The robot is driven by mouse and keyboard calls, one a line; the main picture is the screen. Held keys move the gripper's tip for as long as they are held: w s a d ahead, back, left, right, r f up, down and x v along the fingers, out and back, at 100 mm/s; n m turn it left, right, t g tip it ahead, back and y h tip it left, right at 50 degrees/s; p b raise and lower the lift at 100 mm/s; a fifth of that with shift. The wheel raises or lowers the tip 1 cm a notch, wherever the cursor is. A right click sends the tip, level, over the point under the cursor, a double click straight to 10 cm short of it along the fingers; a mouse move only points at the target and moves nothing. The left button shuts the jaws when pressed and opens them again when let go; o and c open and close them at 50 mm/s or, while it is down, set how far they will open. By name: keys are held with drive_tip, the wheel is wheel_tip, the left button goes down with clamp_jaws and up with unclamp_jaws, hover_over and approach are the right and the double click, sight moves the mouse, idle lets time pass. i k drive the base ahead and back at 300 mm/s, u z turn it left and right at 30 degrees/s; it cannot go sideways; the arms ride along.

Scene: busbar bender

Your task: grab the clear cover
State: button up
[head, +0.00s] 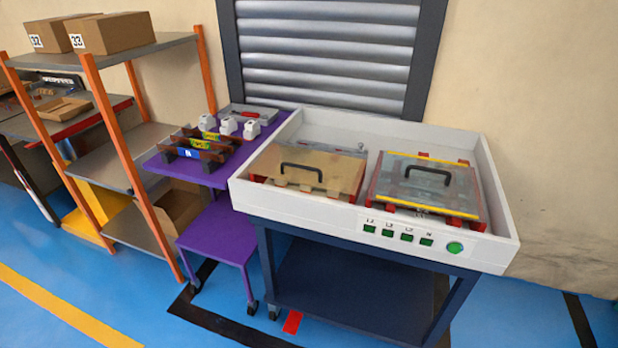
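A see-through cover (425,181) with a black arched handle (428,173) lies in the right half of a white open-topped box (301,205) on a dark blue bench. Its frame has yellow and red edges, and parts below show dimly through it. A second cover (318,166), tan-tinted and also with a black handle (301,170), lies in the left half. I cannot tell whether this one is clear. Both covers lie apart from each other, inside the box walls. My gripper is not in view.
A purple cart (214,240) beside the box holds busbar-like parts (196,146) and several white pieces (229,126). An orange-post shelf (135,164) with cardboard boxes (115,32) stands left. The front panel carries green buttons (407,237). The blue floor in front is mostly clear.

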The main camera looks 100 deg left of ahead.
sight(447, 187)
drive_tip(key=u, duration=1.75)
drive_tip(key=k, duration=0.4)
drive_tip(key=u, duration=0.75)
drive_tip(key=i, duration=0.5)
